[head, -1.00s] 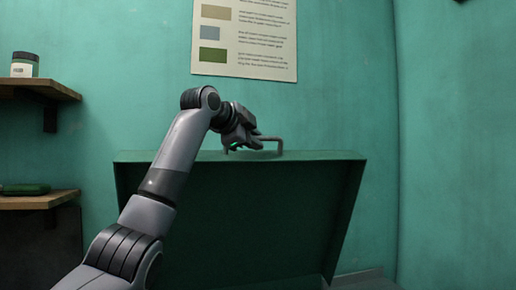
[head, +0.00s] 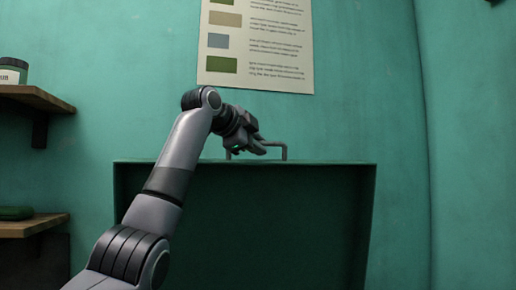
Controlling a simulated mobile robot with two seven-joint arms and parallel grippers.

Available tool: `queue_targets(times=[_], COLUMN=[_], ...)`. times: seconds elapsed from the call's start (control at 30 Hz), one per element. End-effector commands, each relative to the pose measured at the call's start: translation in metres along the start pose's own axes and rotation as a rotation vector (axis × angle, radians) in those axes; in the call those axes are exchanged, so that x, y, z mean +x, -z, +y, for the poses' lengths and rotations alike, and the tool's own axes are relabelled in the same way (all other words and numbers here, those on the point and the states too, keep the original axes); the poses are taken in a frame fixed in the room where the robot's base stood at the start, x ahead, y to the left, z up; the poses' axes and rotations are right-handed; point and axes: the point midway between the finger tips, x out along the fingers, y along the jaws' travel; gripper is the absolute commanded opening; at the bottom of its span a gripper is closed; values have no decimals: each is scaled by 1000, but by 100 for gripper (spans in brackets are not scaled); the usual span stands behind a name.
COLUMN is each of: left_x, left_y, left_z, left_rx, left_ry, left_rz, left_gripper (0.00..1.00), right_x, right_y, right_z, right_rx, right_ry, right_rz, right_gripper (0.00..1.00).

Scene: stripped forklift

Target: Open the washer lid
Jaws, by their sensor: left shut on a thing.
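The washer lid (head: 300,225) stands raised, with its dark green hollow underside facing me and its rim at the top. A thin bar handle (head: 285,152) sticks up above the lid's top edge. My left gripper (head: 243,148) is at the left part of this handle and is shut on it; the fingers partly hide the handle. My left arm crosses in front of the left part of the lid. The washer body below is out of view. My right gripper is not in view.
A teal wall stands close behind the lid, with a poster (head: 256,45) of colour swatches above. Two wooden shelves (head: 35,97) are at the left, holding a jar (head: 13,72) and a green object (head: 15,213). The space right of the lid looks free.

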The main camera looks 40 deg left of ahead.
Motion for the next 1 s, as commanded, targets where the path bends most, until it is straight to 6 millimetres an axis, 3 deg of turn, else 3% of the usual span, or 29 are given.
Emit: queue_targets(times=[0.63,0.67,0.7,1.0], left_x=[-2,-2,-2,-3], left_y=[0,0,0,0], left_z=[-1,-1,-1,-1], left_rx=[1,1,1,0], left_ry=[-1,-1,-1,0], left_rz=[-1,-1,-1,0], left_gripper=[0,26,38,38], right_x=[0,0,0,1], right_y=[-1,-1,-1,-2], right_z=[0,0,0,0], right_rx=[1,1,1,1], right_ry=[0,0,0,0], right_rz=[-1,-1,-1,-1], right_gripper=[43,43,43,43])
